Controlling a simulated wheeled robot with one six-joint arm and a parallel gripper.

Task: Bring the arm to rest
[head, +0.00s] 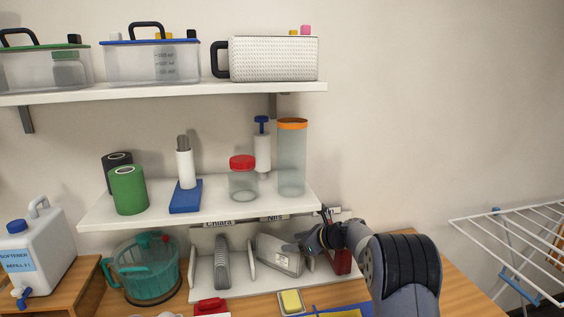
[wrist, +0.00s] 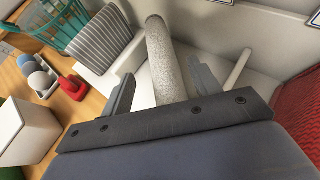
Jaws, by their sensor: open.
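My arm (head: 400,270) reaches in from the lower right of the head view. My gripper (head: 305,240) is at the open-fronted white rack (head: 238,281) under the lower shelf, close to a grey-and-white item (head: 280,255). In the wrist view my gripper (wrist: 163,88) is open, its two fingers apart. A speckled grey, rounded item (wrist: 167,55) shows between and beyond the fingers; I cannot tell whether they touch it.
Two white wall shelves (head: 100,213) (head: 60,99) hold jars, rolls and boxes above the rack. A teal basket (head: 148,280) stands left of it. A striped grey item (wrist: 100,38) and a red perforated one (wrist: 300,105) flank my gripper. A drying rack (head: 520,220) stands at right.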

